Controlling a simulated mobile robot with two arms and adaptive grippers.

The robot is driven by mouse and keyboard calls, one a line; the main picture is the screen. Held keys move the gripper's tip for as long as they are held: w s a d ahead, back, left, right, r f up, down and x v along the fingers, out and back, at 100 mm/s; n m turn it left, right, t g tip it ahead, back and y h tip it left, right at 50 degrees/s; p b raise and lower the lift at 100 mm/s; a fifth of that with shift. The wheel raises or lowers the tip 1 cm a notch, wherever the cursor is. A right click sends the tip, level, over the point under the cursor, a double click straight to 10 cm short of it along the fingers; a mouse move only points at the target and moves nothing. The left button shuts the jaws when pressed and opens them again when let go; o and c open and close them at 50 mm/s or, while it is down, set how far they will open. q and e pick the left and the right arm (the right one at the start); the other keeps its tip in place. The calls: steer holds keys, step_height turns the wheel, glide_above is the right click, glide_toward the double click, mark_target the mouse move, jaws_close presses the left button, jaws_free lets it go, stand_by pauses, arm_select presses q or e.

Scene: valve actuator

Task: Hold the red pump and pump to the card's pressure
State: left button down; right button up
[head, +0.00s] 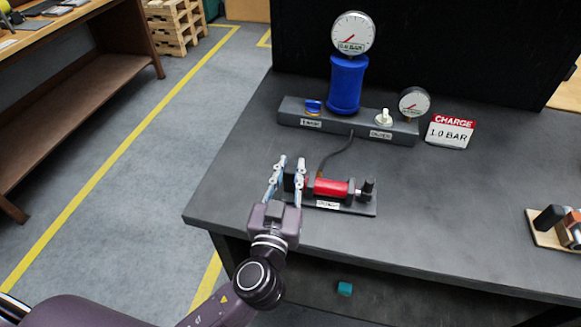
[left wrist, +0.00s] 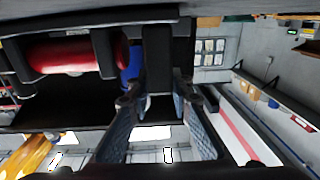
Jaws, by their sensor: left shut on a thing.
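The red pump (head: 331,187) lies on a dark base plate on the table, with a black handle (head: 368,187) at its right end. My left gripper (head: 291,165) is at its left end, shut on the black end block (left wrist: 157,60), which stands between the fingers in the left wrist view. The red barrel (left wrist: 70,54) shows beside them there. The card (head: 451,131) reads CHARGE 1.0 BAR. A large gauge (head: 353,33) tops a blue cylinder (head: 347,84); its label looks like 1.0 BAR, and its red needle points lower left. My right gripper is out of view.
A grey manifold (head: 350,127) carries a blue valve knob (head: 313,107), a white knob (head: 384,118) and a small gauge (head: 413,102). A dark hose (head: 338,152) runs towards the pump. A wooden board (head: 546,238) with objects sits far right. The table between is clear.

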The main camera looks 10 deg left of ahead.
arm_select(q)
steer(key=shift+f, duration=0.1)
stand_by(0.7)
steer(key=shift+f, duration=0.15)
steer(key=shift+r, duration=0.4)
stand_by(1.5)
steer(key=c, duration=1.7)
jaws_free()
steer(key=shift+f, duration=0.1)
steer(key=s, duration=1.2)
steer(key=shift+d, duration=0.35)
